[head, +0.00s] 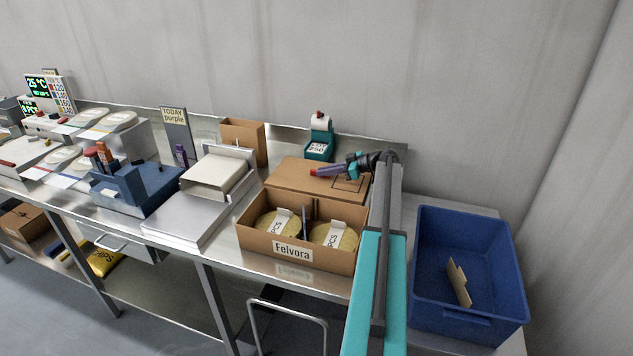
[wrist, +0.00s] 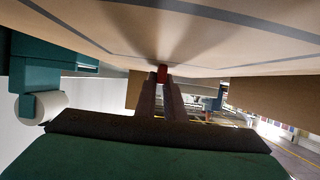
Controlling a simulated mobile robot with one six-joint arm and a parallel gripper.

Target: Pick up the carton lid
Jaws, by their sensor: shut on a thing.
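The carton lid (head: 290,172) is a flat brown panel with dark lines, just behind the open carton (head: 245,222) labelled Felvora. My gripper (head: 316,172) is over the lid in the head view. In the wrist view the lid (wrist: 225,35) fills the top as a pale panel with grey stripes. There my gripper's fingers (wrist: 162,82) close around a small red piece (wrist: 162,72) against the lid's surface. Whether the lid is clear of the table I cannot tell. The carton holds two round yellowish packs.
A blue bin (head: 480,235) with a cardboard piece inside stands at the right. A teal label printer (head: 319,148) stands behind the lid. A grey machine (head: 190,215) and a blue holder (head: 140,190) are to the left. A small brown box (head: 243,140) stands behind.

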